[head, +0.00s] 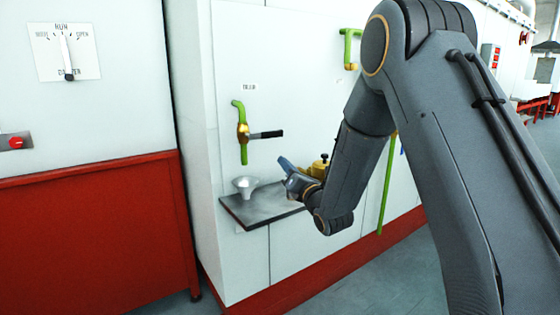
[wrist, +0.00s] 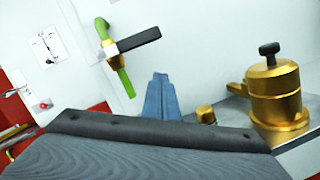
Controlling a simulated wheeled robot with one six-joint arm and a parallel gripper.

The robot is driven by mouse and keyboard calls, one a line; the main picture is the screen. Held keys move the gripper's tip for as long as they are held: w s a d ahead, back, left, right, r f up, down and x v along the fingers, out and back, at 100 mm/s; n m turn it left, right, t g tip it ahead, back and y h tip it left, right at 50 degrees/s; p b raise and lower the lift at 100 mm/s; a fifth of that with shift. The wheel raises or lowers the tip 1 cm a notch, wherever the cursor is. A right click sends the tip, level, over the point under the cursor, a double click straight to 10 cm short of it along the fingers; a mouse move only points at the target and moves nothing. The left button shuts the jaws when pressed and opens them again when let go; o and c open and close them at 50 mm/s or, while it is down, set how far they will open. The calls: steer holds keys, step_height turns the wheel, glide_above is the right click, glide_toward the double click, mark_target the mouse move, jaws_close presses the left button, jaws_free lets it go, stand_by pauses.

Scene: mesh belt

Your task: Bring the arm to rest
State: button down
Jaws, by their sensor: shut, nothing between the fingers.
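My arm reaches in from the right in the head view, bent at the elbow. My gripper (head: 286,164) hangs just above a grey shelf (head: 240,215) on the white cabinet. In the wrist view its blue fingers (wrist: 161,98) are together and empty. Part of the gripper is hidden behind my wrist in the head view.
A green pipe with a brass valve and black lever (head: 266,135) is close to my gripper. A metal funnel (head: 245,186) and a brass pot with a black knob (wrist: 275,95) stand on the shelf. A dial panel (head: 65,52) and red switch (head: 16,142) are left.

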steer(key=s+d+f+m+g+h+p, duration=0.1)
steer(key=s+d+f+m+g+h, duration=0.35)
steer(key=s+d+m, duration=0.4)
steer(key=s+d+f+m+g+h+p, duration=0.1)
steer(key=s+d+f+m+g+h, duration=0.4)
steer(key=s+m, duration=0.55)
steer(key=s+d+f+m+g+p, duration=0.1)
steer(key=s+m+g, duration=0.3)
steer(key=s+m, duration=0.4)
steer(key=s+d+f+m+g+p, duration=0.1)
steer(key=s+m+g, duration=0.3)
steer(key=s, duration=1.2)
steer(key=d+m, duration=0.1)
steer(key=m, duration=0.3)
steer(key=shift+s+d+g, duration=0.2)
steer(key=shift+d+g, duration=0.15)
steer(key=shift+d, duration=0.05)
